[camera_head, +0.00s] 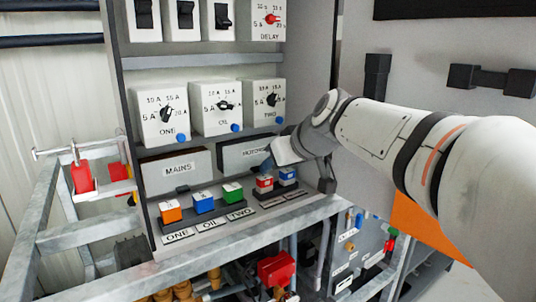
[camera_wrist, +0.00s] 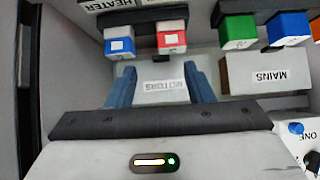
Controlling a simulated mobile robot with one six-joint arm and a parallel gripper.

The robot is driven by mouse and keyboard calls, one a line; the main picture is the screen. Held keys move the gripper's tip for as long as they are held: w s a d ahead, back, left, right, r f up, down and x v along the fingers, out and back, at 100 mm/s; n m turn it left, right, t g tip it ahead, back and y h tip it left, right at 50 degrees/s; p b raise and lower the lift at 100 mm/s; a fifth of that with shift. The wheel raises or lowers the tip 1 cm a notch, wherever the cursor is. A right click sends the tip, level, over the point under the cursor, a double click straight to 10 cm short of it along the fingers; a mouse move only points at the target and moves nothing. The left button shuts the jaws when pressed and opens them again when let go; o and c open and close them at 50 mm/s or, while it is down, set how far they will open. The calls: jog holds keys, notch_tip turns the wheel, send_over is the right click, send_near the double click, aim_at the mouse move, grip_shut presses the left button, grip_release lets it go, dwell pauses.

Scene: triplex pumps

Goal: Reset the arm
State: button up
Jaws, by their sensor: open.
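My arm (camera_head: 385,135) reaches in from the right to the control panel (camera_head: 180,62). My gripper (camera_head: 267,164) is in front of the MOTORS block (camera_head: 236,153), partly covering its right end. In the wrist view my gripper (camera_wrist: 160,78) shows two blue fingers spread apart, with nothing held. The MOTORS block (camera_wrist: 160,90) appears upside down between the fingers; whether they touch it I cannot tell.
The MAINS block (camera_head: 173,172) is left of MOTORS. Below are orange (camera_head: 171,212), blue, green, red (camera_head: 264,183) and blue buttons. Dial boxes (camera_head: 160,115) sit above. A metal rail (camera_head: 250,230) runs in front; red padlocks (camera_head: 82,177) hang at left.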

jog(key=s+d+f+m+g+h+p, duration=0.1)
jog(key=s+d+f+m+g+p, duration=0.1)
jog(key=s, duration=0.5)
jog(key=s+d+f+m+g+h+p, duration=0.2)
jog(key=s+d+f+p, duration=0.2)
jog(key=s, duration=0.4)
jog(key=s+d+f+m+g+h+p, duration=0.2)
jog(key=s+d+f+p, duration=0.1)
jog(key=s+f, duration=0.3)
jog(key=shift+s+d+f, duration=0.25)
jog(key=shift+s+d, duration=0.55)
jog(key=shift+s, duration=0.25)
jog(key=shift+c, duration=0.4)
